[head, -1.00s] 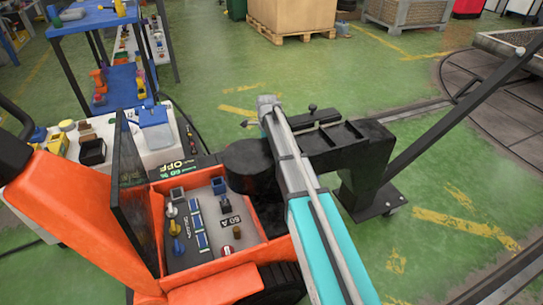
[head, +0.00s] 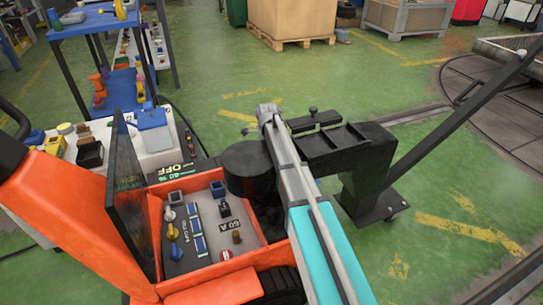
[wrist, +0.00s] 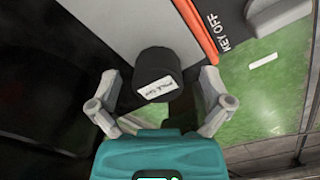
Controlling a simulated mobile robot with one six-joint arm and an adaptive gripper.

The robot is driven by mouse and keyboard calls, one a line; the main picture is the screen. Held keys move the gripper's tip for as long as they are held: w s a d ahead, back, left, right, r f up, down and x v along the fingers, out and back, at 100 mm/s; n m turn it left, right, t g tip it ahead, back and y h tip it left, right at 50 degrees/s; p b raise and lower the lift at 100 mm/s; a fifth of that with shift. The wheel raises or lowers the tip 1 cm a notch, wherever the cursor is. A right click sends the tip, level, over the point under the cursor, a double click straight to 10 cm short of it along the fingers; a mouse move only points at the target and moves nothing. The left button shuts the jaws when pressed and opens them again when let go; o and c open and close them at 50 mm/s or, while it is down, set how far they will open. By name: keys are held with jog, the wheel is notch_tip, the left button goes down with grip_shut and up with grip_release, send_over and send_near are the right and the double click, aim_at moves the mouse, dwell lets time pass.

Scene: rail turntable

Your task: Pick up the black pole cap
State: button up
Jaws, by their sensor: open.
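In the wrist view the black pole cap (wrist: 157,64) is a short dark cylinder with a white label on its lower side. The label's writing is too small to read surely. My gripper (wrist: 158,78) is open, one finger on each side of the cap. Gaps show between the fingers and the cap, and I cannot tell how far they are from it in depth. In the head view my arm reaches forward, and its fingers and the cap cannot be made out there.
A dark panel fills the left of the wrist view. In the head view an orange-walled control box (head: 210,278) and a black machine frame (head: 345,150) stand beside my arm.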

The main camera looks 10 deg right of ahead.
jog(key=c, duration=0.9)
jog(key=shift+r, duration=0.2)
notch_tip(320, 180, up, 10)
jog(key=p, duration=1)
jog(key=shift+f, duration=0.2)
